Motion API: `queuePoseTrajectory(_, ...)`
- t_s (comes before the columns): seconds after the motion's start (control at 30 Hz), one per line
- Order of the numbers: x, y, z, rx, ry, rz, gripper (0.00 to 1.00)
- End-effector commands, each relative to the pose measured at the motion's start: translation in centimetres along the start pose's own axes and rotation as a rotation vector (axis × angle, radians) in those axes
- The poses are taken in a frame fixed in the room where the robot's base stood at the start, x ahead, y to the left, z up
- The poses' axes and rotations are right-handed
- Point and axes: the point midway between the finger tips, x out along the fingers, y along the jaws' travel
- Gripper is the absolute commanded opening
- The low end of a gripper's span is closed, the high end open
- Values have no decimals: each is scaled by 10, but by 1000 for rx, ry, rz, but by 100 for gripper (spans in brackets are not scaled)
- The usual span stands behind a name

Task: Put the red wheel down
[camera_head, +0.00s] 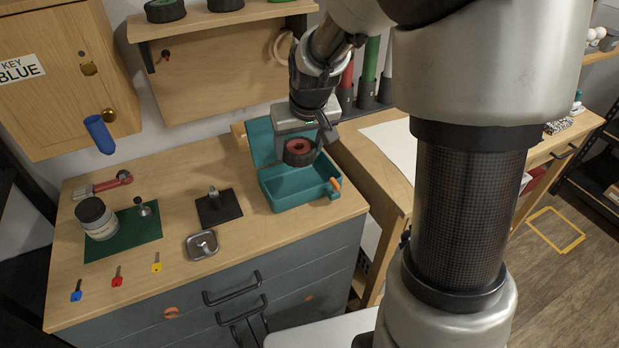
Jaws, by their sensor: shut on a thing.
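The red wheel (299,148) has a black tyre and a red hub. My gripper (306,136) is shut on it and holds it over the open teal box (292,203). The wheel appears to be above the box's interior, near its raised lid (262,141). I cannot tell its exact height above the box floor. The fingers are partly hidden by the wheel and the gripper body.
A jar (95,218) stands on a green mat (124,243). A dark square pad (219,208), a small metal dish (202,246) and several coloured keys (117,276) lie on the bench. Wheels (165,10) sit on the shelf above.

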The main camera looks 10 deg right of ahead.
Motion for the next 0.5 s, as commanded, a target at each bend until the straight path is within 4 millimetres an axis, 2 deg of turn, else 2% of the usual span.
queuePoseTrajectory(0.03, 11, 0, 6, -1, -6, -1, 42)
queuePoseTrajectory(0.2, 40, 0, 18, -1, -5, -1, 42)
queuePoseTrajectory(0.5, 66, 0, 28, 0, -4, 0, 42)
